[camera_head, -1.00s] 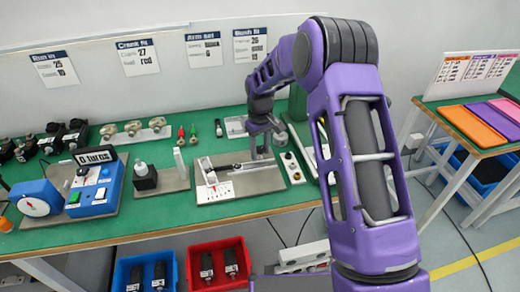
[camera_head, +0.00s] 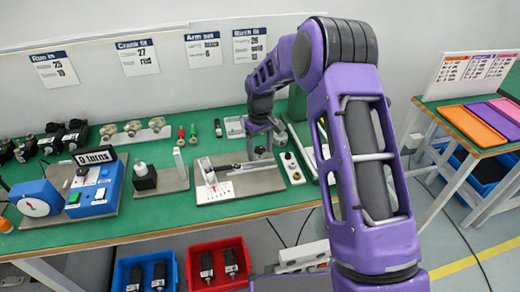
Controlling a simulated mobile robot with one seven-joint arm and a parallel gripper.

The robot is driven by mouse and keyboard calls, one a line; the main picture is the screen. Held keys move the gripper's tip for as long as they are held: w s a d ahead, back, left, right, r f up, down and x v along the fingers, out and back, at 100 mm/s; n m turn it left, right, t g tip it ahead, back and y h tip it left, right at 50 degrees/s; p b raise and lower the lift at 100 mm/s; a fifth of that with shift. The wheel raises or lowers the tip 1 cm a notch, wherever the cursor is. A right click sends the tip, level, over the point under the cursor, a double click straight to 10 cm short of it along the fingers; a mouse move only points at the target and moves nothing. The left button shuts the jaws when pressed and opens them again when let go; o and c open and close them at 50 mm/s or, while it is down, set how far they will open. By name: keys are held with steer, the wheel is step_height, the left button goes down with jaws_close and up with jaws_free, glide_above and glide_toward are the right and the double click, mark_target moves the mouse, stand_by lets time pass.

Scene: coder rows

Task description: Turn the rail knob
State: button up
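The rail fixture is a grey plate (camera_head: 215,193) on the green bench, with a white scale at its left and a dark rail (camera_head: 250,165) running right. A small light knob-like part (camera_head: 259,152) shows near the rail's right end; I cannot tell surely that it is the rail knob. My gripper (camera_head: 263,143) points down over this end, its fingers close to that part. It is too small to tell whether the fingers touch it or are shut.
A blue box with a turns display (camera_head: 95,157) and a round dial (camera_head: 36,207) stand at the left. A black block (camera_head: 145,179) with a light top is nearer the fixture. A pale strip with round parts (camera_head: 292,168) lies just right. Red (camera_head: 218,268) and blue bins sit below.

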steer(key=shift+r, duration=0.1)
step_height(320, 180, up, 17)
steer(key=p, duration=0.1)
steer(key=shift+p, duration=0.35)
steer(key=shift+r, duration=0.1)
steer(key=m+t+b, duration=0.4)
steer(key=m+t, duration=0.1)
steer(key=m, duration=0.1)
glide_toward(259, 150)
steer(key=b+x, duration=0.1)
steer(key=x, duration=0.6)
steer(key=b+x, duration=0.1)
steer(key=x, duration=0.2)
steer(key=shift+w+d+b, duration=0.2)
steer(key=shift+w+b, duration=0.1)
steer(key=shift+w, duration=0.15)
